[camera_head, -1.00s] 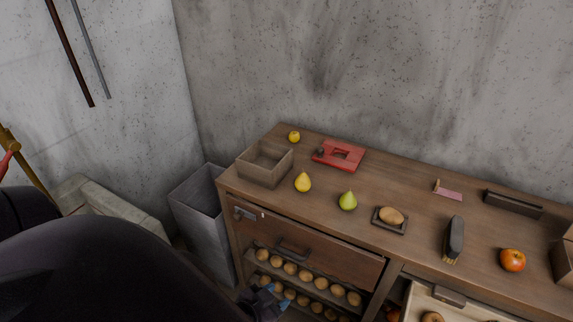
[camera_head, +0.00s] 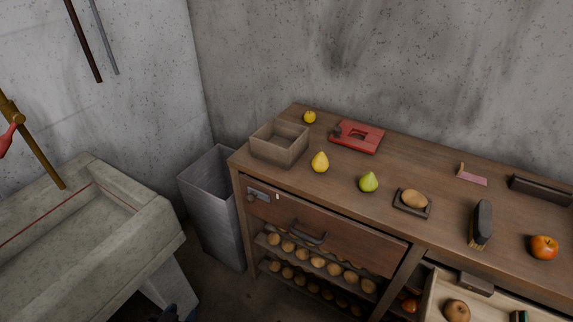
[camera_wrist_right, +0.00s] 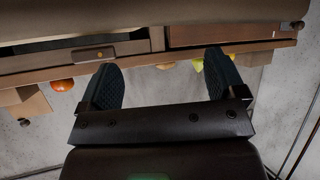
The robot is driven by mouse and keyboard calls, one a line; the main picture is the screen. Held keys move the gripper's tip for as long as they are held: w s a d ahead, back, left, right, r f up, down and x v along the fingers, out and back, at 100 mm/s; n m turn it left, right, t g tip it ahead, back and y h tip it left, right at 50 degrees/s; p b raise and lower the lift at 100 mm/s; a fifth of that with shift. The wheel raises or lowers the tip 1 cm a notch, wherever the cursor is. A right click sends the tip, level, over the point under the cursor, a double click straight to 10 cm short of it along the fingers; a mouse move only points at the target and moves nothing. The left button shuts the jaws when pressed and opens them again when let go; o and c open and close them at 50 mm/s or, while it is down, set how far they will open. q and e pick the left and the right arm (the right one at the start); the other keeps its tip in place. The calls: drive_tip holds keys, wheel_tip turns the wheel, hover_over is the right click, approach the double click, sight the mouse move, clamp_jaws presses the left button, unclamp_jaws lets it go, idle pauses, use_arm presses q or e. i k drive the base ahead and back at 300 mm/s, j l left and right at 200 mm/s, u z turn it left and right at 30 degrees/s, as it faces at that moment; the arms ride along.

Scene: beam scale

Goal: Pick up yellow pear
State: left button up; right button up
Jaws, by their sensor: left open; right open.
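The yellow pear (camera_head: 320,162) stands upright on the wooden workbench (camera_head: 370,149), just right of the open box. A green pear (camera_head: 368,182) stands to its right. My left gripper (camera_head: 172,314) shows only as a dark and blue bit at the bottom edge of the head view, well below and left of the yellow pear. My right gripper (camera_wrist_right: 164,80) is open and empty in the right wrist view, where the bench appears upside down. Yellowish fruit shows there near one finger; I cannot tell surely which piece is the yellow pear.
An open box (camera_head: 279,153), a lemon-like fruit (camera_head: 309,117) and a red tool (camera_head: 358,136) surround the pear. A potato in a tray (camera_head: 413,200), a brush (camera_head: 481,223) and an apple (camera_head: 544,247) lie further right. A grey bin (camera_head: 215,208) and stone sink (camera_head: 95,225) stand left.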

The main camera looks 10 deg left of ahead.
sight(320, 164)
drive_tip(key=i+j+z, duration=0.15)
drive_tip(key=j, duration=0.15)
drive_tip(key=i+j+z, duration=0.15)
drive_tip(key=j, duration=0.15)
drive_tip(key=i+j+z, duration=0.45)
drive_tip(key=i+j, duration=0.15)
drive_tip(key=j, duration=0.15)
